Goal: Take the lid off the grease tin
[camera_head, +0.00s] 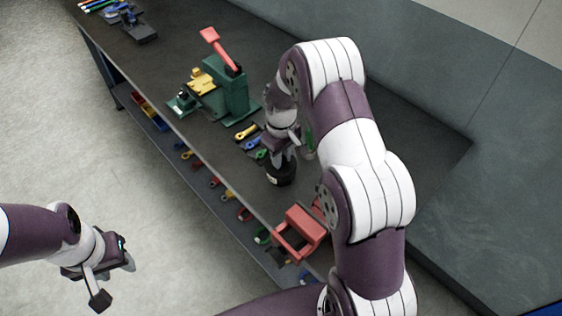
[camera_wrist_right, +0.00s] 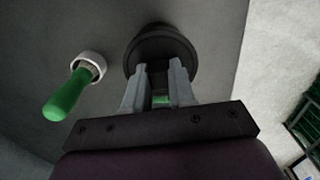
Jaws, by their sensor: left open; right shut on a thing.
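The grease tin (camera_head: 281,177) is a small round black tin with a pale mark on its side, standing on the dark bench. My right gripper (camera_head: 284,152) is over it, pointing down. In the right wrist view, the fingers of the right gripper (camera_wrist_right: 159,76) are shut on the middle of the round black lid (camera_wrist_right: 160,43). Whether the lid sits on the tin or is lifted cannot be told. My left gripper (camera_head: 115,277) is open and empty, over the floor left of the bench.
A green-handled tool with a pale collar (camera_wrist_right: 72,92) stands beside the tin. A green press with a red lever (camera_head: 228,90) and several coloured tools (camera_head: 247,133) are farther back. A red frame-like fixture (camera_head: 301,233) is at the near bench edge. A lower shelf (camera_head: 205,178) holds coloured items.

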